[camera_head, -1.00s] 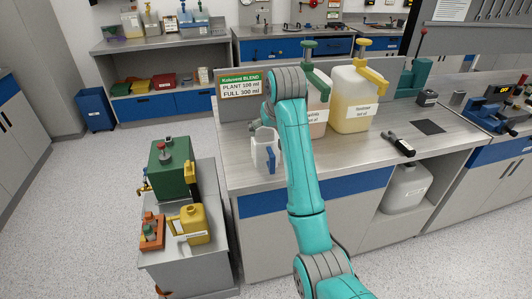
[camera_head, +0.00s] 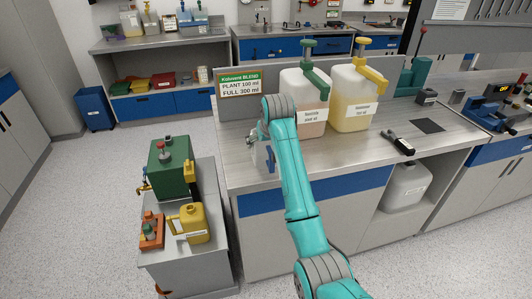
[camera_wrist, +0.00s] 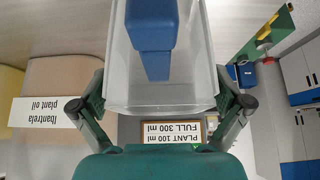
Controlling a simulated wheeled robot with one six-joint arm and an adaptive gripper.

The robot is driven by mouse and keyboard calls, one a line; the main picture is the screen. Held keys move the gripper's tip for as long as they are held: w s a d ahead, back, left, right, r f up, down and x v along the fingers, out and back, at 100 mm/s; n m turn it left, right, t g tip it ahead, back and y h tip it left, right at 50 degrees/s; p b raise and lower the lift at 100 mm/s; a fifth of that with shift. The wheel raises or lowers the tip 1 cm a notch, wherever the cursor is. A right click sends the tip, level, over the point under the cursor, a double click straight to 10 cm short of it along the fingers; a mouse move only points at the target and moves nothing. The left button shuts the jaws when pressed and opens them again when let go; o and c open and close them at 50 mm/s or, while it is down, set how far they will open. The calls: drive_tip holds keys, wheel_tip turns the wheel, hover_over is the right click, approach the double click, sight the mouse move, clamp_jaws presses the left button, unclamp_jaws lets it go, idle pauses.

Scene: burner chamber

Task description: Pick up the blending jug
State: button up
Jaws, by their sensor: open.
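The blending jug (camera_head: 261,159), a pale jug with a blue handle, stands near the front left of the bench, mostly hidden behind my arm in the head view. In the wrist view the jug (camera_wrist: 185,85) is large and translucent, with its blue handle (camera_wrist: 153,38) towards the top. My gripper (camera_wrist: 162,98) is open, with one finger on each side of the jug. I cannot tell whether the fingers touch it. In the head view my gripper (camera_head: 254,139) is partly hidden at the jug.
A green sign (camera_head: 239,84) stands behind the jug. Two pump containers, plant oil (camera_head: 307,108) and yellow (camera_head: 354,100), stand close to the right. A grey cart (camera_head: 190,258) with a green tank (camera_head: 171,166) and yellow can (camera_head: 194,223) stands front left.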

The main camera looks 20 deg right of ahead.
drive_tip(key=c, duration=1)
drive_tip(key=shift+c, duration=0.2)
